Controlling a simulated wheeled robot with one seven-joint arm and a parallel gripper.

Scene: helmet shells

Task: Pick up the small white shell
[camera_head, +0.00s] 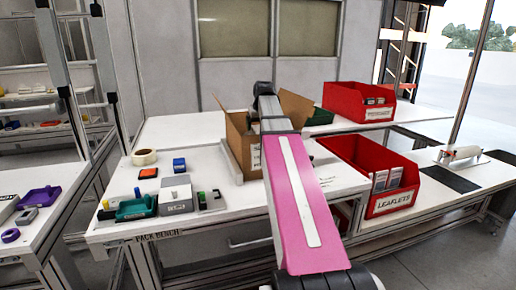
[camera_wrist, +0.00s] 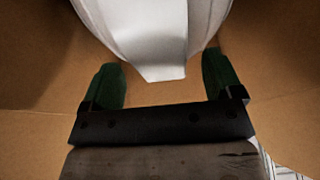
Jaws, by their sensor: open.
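The small white shell (camera_wrist: 155,35) fills the top middle of the wrist view, with its far part cut off by the frame edge. It lies inside a cardboard box (camera_wrist: 45,70). My gripper (camera_wrist: 165,75) is open, its two green fingers standing apart below the shell's wide part. A narrower lip of the shell reaches down between the fingers. I cannot tell whether either finger touches it. In the head view the box (camera_head: 237,140) stands on the pack bench, and my pink arm reaches over it. The shell and my fingers are hidden there.
Red bins stand to the right, one at the back (camera_head: 345,100) and one labelled LEAFLETS (camera_head: 400,205). The box walls surround my gripper.

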